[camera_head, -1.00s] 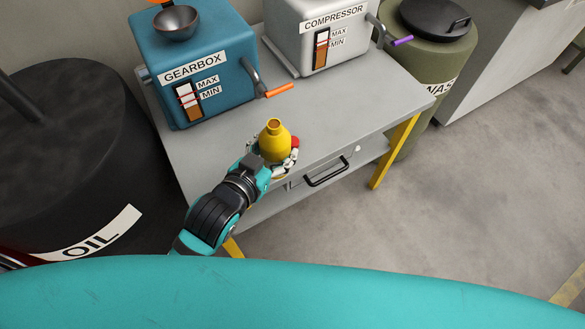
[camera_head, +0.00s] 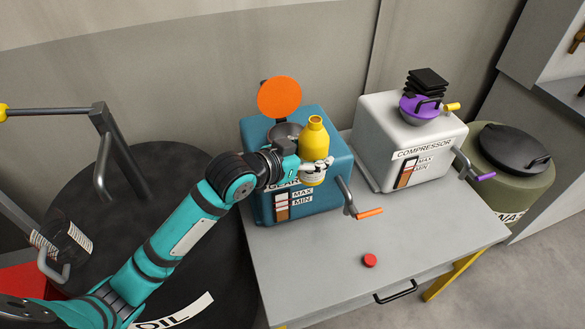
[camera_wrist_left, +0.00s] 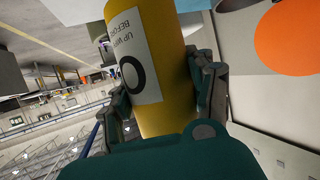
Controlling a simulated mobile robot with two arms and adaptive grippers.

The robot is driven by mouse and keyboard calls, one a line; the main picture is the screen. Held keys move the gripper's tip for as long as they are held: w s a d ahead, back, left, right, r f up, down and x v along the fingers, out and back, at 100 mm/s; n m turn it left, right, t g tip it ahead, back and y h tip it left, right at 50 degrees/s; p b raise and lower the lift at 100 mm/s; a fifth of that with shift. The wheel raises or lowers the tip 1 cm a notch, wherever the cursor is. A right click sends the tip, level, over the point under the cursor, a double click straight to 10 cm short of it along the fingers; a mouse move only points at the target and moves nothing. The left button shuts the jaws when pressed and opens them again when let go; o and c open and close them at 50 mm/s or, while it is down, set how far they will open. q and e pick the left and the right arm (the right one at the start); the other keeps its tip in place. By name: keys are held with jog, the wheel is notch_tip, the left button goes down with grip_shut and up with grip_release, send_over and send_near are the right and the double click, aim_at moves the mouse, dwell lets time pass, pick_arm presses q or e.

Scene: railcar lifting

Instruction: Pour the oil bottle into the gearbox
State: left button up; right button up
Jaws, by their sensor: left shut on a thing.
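The yellow oil bottle (camera_head: 315,139) is upright with an open neck, in front of and above the gearbox's top. My left gripper (camera_head: 313,168) is shut around its lower part. In the left wrist view the yellow bottle (camera_wrist_left: 160,95) with a white label fills the space between the fingers of my left gripper (camera_wrist_left: 165,100). The blue gearbox (camera_head: 330,181) stands on the table, its orange round lid (camera_head: 279,98) raised open. Its dark funnel bowl (camera_head: 284,133) on top is partly hidden behind my gripper and the bottle. My right gripper is not in view.
A red cap (camera_head: 370,260) lies on the grey table (camera_head: 310,268). The white compressor (camera_head: 377,137) with a purple funnel stands right of the gearbox. A black OIL drum (camera_head: 190,250) is at left, a green waste drum (camera_head: 525,190) at right. The table's front is otherwise clear.

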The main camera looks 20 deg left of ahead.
pick_arm(q)
jog(key=w+a+r+p, duration=0.2)
jog(key=w+a+r, duration=0.3)
jog(key=w+r, duration=0.1)
jog(key=shift+w+g+h+p, duration=0.2)
jog(key=shift+g+h+p, duration=0.1)
jog(key=shift+h+p, duration=0.1)
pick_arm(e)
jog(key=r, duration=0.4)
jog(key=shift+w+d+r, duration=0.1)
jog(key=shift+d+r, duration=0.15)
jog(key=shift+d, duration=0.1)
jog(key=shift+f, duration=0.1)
pick_arm(q)
jog(key=shift+f+b, duration=0.4)
jog(key=shift+b, duration=0.15)
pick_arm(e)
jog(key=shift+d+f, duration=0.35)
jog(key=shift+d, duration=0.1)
pick_arm(q)
jog(key=shift+f, duration=0.1)
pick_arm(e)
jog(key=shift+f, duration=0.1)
pick_arm(q)
jog(key=shift+f+b, duration=1.35)
jog(key=shift+b, duration=0.1)
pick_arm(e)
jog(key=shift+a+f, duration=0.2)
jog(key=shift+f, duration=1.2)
